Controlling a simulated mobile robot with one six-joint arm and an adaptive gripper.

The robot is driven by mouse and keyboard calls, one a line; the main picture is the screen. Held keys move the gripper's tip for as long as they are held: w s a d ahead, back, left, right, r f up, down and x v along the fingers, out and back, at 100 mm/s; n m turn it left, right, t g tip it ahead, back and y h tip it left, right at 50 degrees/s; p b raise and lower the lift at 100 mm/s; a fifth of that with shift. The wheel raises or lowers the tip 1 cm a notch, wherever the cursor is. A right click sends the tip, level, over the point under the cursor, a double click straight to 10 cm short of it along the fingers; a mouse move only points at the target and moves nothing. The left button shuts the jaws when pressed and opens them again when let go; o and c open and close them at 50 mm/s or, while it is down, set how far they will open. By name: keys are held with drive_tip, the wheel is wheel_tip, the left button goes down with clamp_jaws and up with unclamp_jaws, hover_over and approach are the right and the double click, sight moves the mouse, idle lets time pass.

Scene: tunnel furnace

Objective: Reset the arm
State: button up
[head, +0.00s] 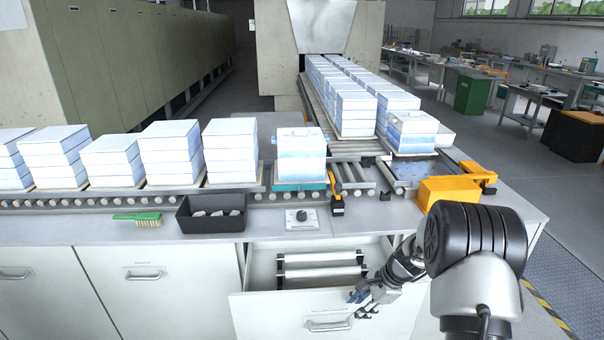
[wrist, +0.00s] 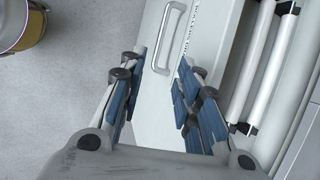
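My gripper (head: 368,297) is in front of the right side of an open drawer (head: 262,312) in the head view. In the wrist view my gripper (wrist: 160,88) shows its two blue-padded fingers spread apart with nothing between them. The drawer's white front and its handle (wrist: 169,37) lie beyond the fingertips. Metal rollers (head: 320,266) lie inside the drawer, and they also show at the right of the wrist view (wrist: 262,60).
A roller conveyor with stacks of white-blue blocks (head: 170,150) runs behind the counter. A black bin (head: 211,213), a green brush (head: 138,219) and a knob box (head: 301,219) are on the counter. A yellow bucket (wrist: 22,24) stands on the floor.

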drive_tip(key=s+a+r+n+h, duration=0.1)
drive_tip(key=s+a+r+n, duration=0.2)
drive_tip(key=r, duration=0.4)
drive_tip(key=s+a+r+n, duration=0.1)
drive_tip(key=s+r+n, duration=0.1)
drive_tip(key=s+r, duration=0.45)
drive_tip(key=s+a+r+n+h, duration=0.1)
drive_tip(key=s+a+r+n, duration=0.15)
drive_tip(key=r, duration=0.55)
drive_tip(key=s+r+n+t+h, duration=0.1)
drive_tip(key=s+r+n, duration=0.2)
drive_tip(key=s, duration=0.8)
drive_tip(key=s+r+n+t+h, duration=0.1)
drive_tip(key=s+r+n, duration=0.2)
drive_tip(key=s+n, duration=0.3)
drive_tip(key=s, duration=0.4)
drive_tip(key=shift+s+r+n+h, duration=0.3)
drive_tip(key=shift+s+r+n, duration=0.05)
